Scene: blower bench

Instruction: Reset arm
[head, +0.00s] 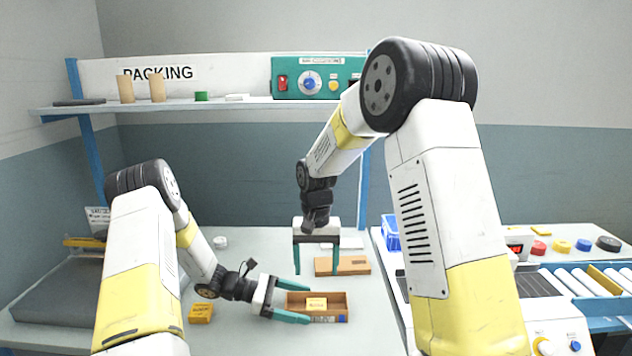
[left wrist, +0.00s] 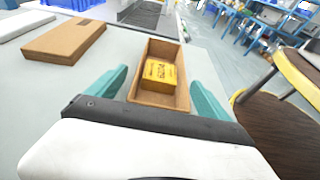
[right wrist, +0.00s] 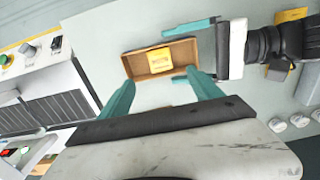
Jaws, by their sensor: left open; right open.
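My left gripper (head: 291,299) is open at the left end of an open brown box (head: 335,317) on the bench. A small yellow carton (head: 316,303) lies inside that box; it also shows in the left wrist view (left wrist: 158,73). In the left wrist view the teal fingers stand apart on either side of the box, with nothing held. My right gripper (head: 315,268) is open and empty, pointing down above the bench behind the box. The right wrist view shows the box (right wrist: 140,66) beyond its spread fingers, with my left gripper beside it.
A flat closed brown box (head: 350,266) lies behind the open box. Another yellow carton (head: 201,313) lies left of my left gripper. A blue bin (head: 390,233) and a roller conveyor (head: 588,284) are on the right. A shelf (head: 230,104) with a teal control panel (head: 318,78) runs above the bench.

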